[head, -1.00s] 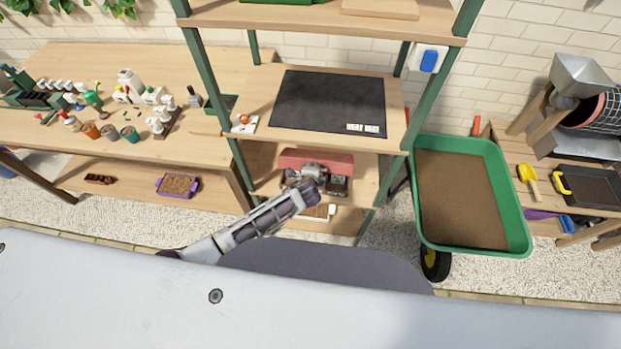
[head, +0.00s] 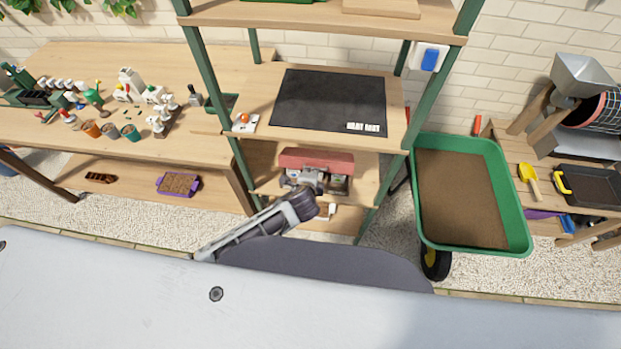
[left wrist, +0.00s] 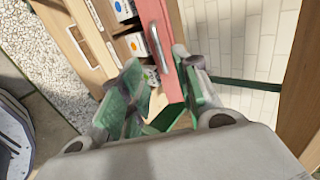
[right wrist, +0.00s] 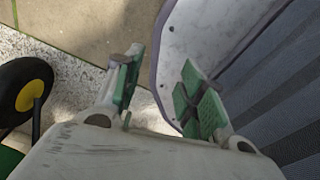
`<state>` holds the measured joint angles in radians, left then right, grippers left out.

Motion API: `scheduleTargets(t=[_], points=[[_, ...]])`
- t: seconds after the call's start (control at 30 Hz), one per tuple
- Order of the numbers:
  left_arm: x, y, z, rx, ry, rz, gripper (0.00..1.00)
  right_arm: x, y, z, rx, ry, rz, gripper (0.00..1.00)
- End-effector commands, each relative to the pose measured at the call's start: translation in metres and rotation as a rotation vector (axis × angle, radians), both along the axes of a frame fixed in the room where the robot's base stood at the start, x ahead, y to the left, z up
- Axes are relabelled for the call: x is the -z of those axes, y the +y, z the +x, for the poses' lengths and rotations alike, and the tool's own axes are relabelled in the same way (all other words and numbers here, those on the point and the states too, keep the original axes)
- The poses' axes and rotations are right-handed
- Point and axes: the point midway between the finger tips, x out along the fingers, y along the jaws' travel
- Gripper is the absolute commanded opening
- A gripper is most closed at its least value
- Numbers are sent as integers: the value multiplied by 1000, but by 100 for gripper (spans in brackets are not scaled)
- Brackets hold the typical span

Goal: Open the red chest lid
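The red lid (head: 317,159) belongs to a chest on the lower shelf, and it also shows in the left wrist view (left wrist: 158,15). A grey bar handle (left wrist: 157,48) runs along the lid. Small white boxes with coloured dots (left wrist: 137,44) show beside the lid. My left gripper (head: 318,182) is in front of the chest and hides much of it. In the left wrist view its fingers (left wrist: 156,68) are apart, with the handle just beyond and between them; contact cannot be told. How far the lid is raised is unclear. My right gripper (right wrist: 163,68) is open and empty.
The green shelf posts (head: 238,170) flank the chest. A shelf with a black heat mat (head: 330,102) lies above it. A green wheelbarrow (head: 423,215) stands to the right. A workbench with pots (head: 130,133) is to the left.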

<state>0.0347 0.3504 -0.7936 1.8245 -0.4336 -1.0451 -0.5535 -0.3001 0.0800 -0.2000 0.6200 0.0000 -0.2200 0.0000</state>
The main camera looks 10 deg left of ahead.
Motion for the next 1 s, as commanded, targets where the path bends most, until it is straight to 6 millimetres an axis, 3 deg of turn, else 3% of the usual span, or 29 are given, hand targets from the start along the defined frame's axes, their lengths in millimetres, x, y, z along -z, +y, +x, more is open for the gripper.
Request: scheduleTargets(t=[0.57, 0.83, 1.0], points=[[-10, 0, -12, 1, 1, -1, 32, 0, 0, 0, 0, 0, 0, 40], [-7, -2, -10, -1, -4, -19, 1, 3, 1, 4, 1, -4, 2, 40], [2, -7, -4, -7, -16, -74, 0, 11, 6, 18, 5, -18, 8, 40]])
